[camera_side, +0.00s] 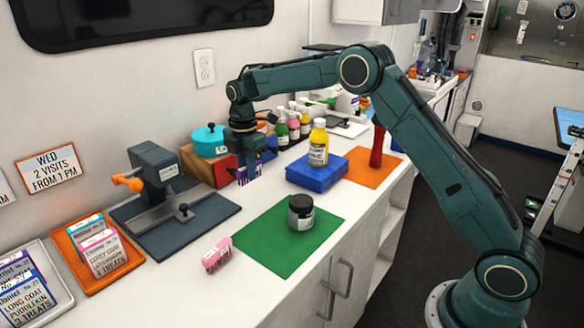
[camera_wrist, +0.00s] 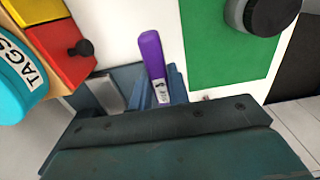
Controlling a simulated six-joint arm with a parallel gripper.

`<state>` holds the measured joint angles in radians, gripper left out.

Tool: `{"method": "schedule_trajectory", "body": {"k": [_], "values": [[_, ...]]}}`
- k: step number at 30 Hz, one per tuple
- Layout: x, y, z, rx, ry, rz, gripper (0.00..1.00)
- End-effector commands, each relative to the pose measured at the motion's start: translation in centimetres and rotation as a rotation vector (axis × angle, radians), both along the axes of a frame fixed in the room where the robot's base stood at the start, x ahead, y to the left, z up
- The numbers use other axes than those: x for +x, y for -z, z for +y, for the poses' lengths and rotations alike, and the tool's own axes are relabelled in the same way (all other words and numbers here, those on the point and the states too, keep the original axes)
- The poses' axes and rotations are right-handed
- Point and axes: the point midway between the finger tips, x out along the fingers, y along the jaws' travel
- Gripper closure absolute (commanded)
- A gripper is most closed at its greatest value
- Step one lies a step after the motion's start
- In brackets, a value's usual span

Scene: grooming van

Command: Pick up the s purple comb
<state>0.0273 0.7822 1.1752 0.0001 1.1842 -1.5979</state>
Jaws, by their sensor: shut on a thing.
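The purple comb (camera_side: 242,176) is held at my gripper (camera_side: 247,168) in the side view, in front of the wooden box with coloured panels. In the wrist view the comb (camera_wrist: 152,54) points away from my gripper (camera_wrist: 160,88), with a white label near its lower end. My gripper is shut on the comb between its blue-grey fingers. The lower part of the comb is hidden by the gripper body in the wrist view. I cannot tell clearly how high the comb is above the counter.
A green mat (camera_side: 270,248) bears a dark jar (camera_side: 301,212). A pink item (camera_side: 216,256) lies on the white counter. A blue box (camera_side: 317,174) bears a yellow bottle (camera_side: 318,145). A teal pot (camera_side: 209,141) stands behind my gripper. A grey device (camera_side: 155,175) with an orange handle stands left.

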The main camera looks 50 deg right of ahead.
Motion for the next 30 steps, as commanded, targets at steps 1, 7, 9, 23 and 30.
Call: {"method": "schedule_trajectory", "body": {"k": [1,7,9,23,30], "values": [[0.1,-1.3,0.0,0.0,0.0,-0.006,1.0],[0.1,-5.8,0.0,0.0,0.0,-0.006,1.0],[0.1,-7.2,0.0,0.0,0.0,-0.005,1.0],[0.0,-11.5,0.0,0.0,0.0,-0.001,1.0],[0.0,-11.6,0.0,0.0,0.0,0.0,1.0]]}}
